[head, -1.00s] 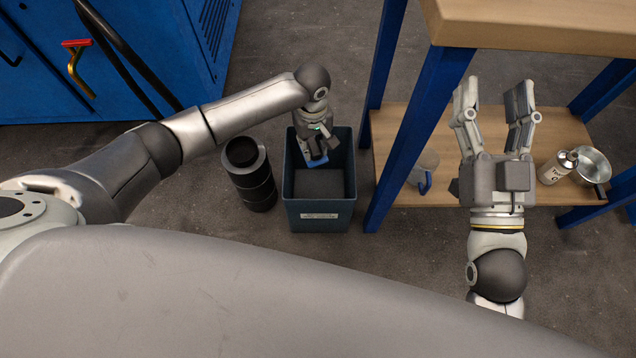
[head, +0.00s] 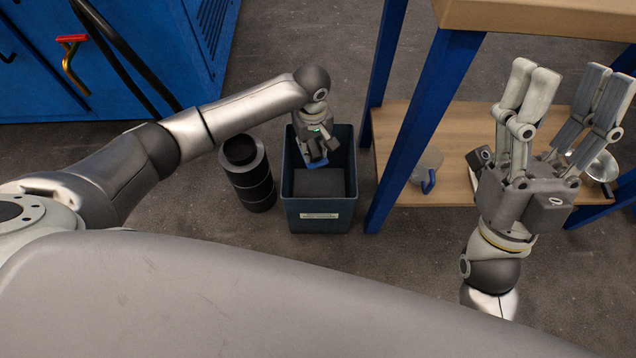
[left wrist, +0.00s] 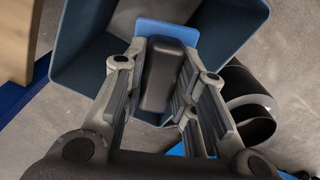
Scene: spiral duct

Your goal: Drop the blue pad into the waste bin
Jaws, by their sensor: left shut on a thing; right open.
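The blue pad (head: 314,164) is flat, with a dark block on it that shows in the left wrist view. My left gripper (head: 312,157) points down into the mouth of the dark blue waste bin (head: 320,221). It is shut on the pad, with the dark block between its fingers; the pad's blue edge (left wrist: 167,31) shows past the fingertips in the left wrist view. The bin's wall (left wrist: 232,22) surrounds it there. I cannot tell how far the pad is above the bin's bottom. My right gripper (head: 570,85) is open and empty, over the right side of the shelf.
A black ribbed cylinder (head: 250,183) stands left of the bin. A blue-legged table (head: 433,110) is close on the right; its low wooden shelf (head: 390,150) holds a clear jug (head: 427,166) and a metal pot (head: 604,166). A blue cabinet (head: 150,60) stands at the back left.

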